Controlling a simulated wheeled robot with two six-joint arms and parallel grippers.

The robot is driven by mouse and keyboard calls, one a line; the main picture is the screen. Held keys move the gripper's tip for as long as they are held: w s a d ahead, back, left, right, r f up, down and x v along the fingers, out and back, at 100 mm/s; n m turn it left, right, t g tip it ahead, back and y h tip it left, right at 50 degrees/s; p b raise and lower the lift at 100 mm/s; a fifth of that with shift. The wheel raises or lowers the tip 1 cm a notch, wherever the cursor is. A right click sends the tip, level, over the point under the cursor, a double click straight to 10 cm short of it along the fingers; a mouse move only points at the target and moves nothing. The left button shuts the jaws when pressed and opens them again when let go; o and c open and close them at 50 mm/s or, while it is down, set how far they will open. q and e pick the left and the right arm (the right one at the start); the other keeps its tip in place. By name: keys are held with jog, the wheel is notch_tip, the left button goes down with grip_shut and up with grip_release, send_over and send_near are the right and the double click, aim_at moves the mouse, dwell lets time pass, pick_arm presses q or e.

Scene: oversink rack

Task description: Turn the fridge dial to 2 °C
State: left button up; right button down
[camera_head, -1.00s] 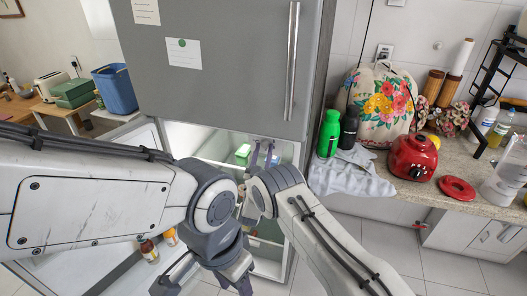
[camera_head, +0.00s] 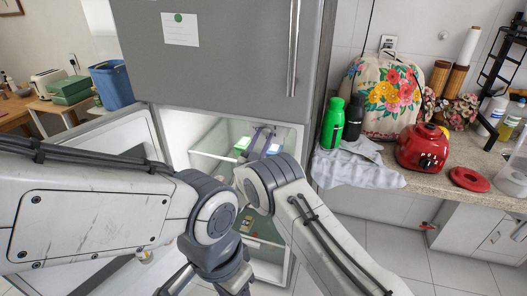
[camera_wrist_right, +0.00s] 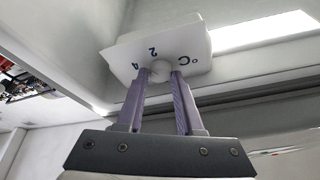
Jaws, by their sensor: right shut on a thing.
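The fridge dial (camera_wrist_right: 160,70) is a small round white knob on a white housing (camera_wrist_right: 195,45) in the right wrist view. The housing carries the marks "°C", "2" and "4", seen upside down; the "2" lies just above the knob. No pointer on the knob can be made out. My right gripper (camera_wrist_right: 163,74) is shut on the dial, one purple finger on each side. In the head view its fingers (camera_head: 262,138) reach inside the open fridge (camera_head: 225,118), and the dial cannot be made out there. My left gripper (camera_head: 206,288) is open and empty, low in front, its tips cut off.
The fridge door (camera_head: 110,140) stands open at left; the upper grey door (camera_head: 230,60) is shut. A green box (camera_head: 242,146) lies inside near my right fingers. The counter (camera_head: 440,185) at right holds a green bottle (camera_head: 333,122), a floral bag and a red appliance (camera_head: 422,148).

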jog(key=m+g+h+b, duration=0.1)
jog(key=m+b, duration=0.1)
jog(key=m+h+b, duration=0.1)
jog(key=m+b, duration=0.1)
jog(key=b, duration=0.1)
jog(key=m+g+h+b, duration=0.1)
jog(key=m+b, duration=0.2)
jog(key=shift+a+f+g, duration=0.2)
jog(key=shift+g, duration=0.1)
jog(key=shift+r+m+g+b, duration=0.3)
jog(key=shift+m+g+b, duration=0.2)
jog(key=shift+m+b, duration=0.85)
jog(key=shift+h, duration=0.3)
jog(key=c, duration=0.5)
grip_release()
jog(key=shift+c, duration=0.2)
jog(key=shift+r, duration=0.1)
